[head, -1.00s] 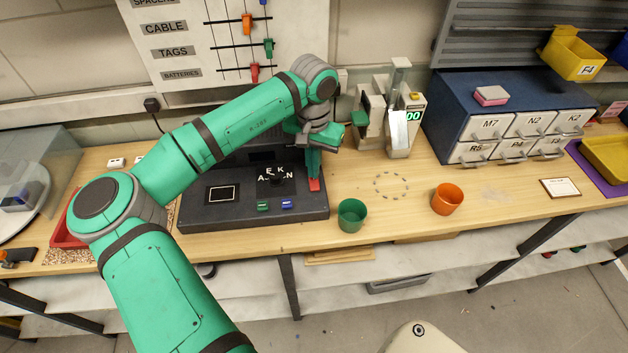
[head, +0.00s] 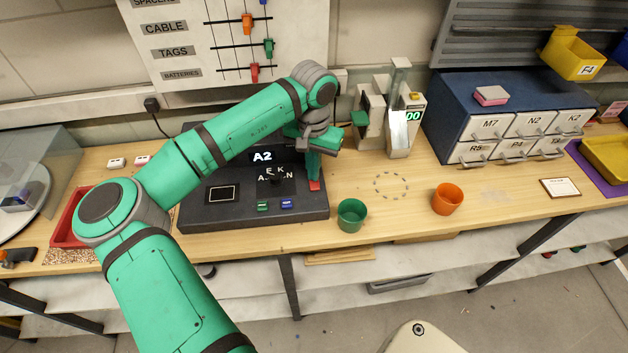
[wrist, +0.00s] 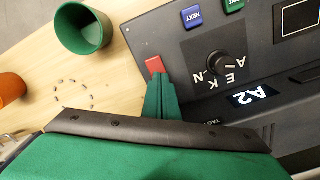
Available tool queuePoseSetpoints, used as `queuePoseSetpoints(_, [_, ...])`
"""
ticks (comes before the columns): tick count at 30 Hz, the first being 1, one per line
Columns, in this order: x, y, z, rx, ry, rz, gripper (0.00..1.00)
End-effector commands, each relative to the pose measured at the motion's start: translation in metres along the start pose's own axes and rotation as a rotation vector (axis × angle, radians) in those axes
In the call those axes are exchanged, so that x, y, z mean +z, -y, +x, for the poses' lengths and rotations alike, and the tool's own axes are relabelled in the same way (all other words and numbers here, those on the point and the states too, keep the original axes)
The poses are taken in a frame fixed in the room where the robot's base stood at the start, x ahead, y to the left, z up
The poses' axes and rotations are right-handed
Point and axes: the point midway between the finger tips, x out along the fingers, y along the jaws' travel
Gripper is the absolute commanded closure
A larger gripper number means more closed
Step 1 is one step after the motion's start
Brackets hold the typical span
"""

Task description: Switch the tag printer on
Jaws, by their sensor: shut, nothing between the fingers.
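The tag printer (head: 225,213) is a dark console on the bench. Its display (head: 262,156) is lit and reads A2; it also shows in the wrist view (wrist: 254,95). A red switch (head: 314,185) sits at its right edge, and it also shows in the wrist view (wrist: 155,65). My gripper (head: 313,176) is shut and empty, its green fingertips (wrist: 158,80) at the red switch and covering part of it. Whether they touch it I cannot tell. A black knob (wrist: 217,64) ringed with letters and the blue NEXT button (wrist: 192,17) are on the panel.
A green cup (head: 352,215) stands close to the printer's right front corner, an orange cup (head: 447,199) farther right. Bench around the dotted ring (head: 391,185) is clear.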

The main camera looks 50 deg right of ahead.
Motion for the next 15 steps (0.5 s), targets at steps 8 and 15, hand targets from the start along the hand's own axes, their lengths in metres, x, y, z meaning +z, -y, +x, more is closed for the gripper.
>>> queuePoseSetpoints(8, [0.000, 0.000, -0.009, 0.001, 0.001, 0.000, 1.00])
queuePoseSetpoints(15, [0.000, 0.000, -0.026, 0.001, 0.001, 0.000, 1.00])
